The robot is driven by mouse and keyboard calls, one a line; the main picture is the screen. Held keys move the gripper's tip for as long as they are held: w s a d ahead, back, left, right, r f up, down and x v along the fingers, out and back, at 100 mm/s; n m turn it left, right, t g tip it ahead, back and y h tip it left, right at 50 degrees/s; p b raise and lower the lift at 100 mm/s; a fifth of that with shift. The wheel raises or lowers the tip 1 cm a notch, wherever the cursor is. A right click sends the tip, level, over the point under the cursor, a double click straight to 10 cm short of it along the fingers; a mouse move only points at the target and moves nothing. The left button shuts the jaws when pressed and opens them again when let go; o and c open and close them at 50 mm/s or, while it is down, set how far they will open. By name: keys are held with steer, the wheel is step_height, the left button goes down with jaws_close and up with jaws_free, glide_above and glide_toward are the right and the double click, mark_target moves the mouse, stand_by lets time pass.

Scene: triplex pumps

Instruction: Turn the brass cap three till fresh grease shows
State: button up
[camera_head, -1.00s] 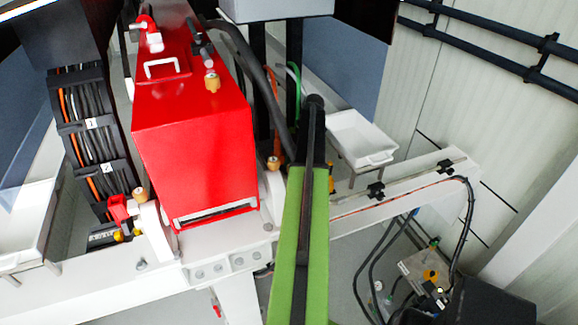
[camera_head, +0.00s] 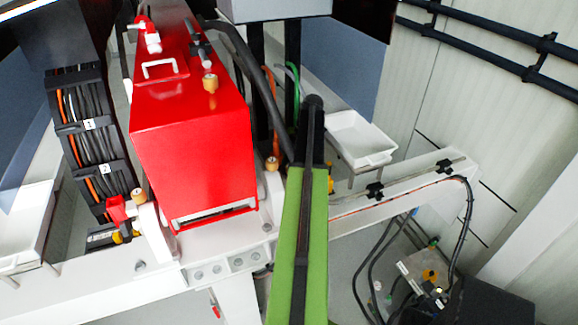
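Three small brass caps show. One brass cap (camera_head: 210,83) stands on top of the red pump housing (camera_head: 192,150). A second brass cap (camera_head: 138,195) sits on a white bracket at the housing's lower left. A third brass cap (camera_head: 272,163) sits on a white mount at its right, close to my arm. No number is readable on the caps, so I cannot tell which is cap three. No grease is visible. My green arm link rises from the bottom centre to a black rounded joint. My gripper does not show.
Cable carriers with numbered tags (camera_head: 103,168) stand at the left. A white tray (camera_head: 360,138) lies behind my arm at the right. Hoses hang over a cluttered box (camera_head: 425,270) at the lower right.

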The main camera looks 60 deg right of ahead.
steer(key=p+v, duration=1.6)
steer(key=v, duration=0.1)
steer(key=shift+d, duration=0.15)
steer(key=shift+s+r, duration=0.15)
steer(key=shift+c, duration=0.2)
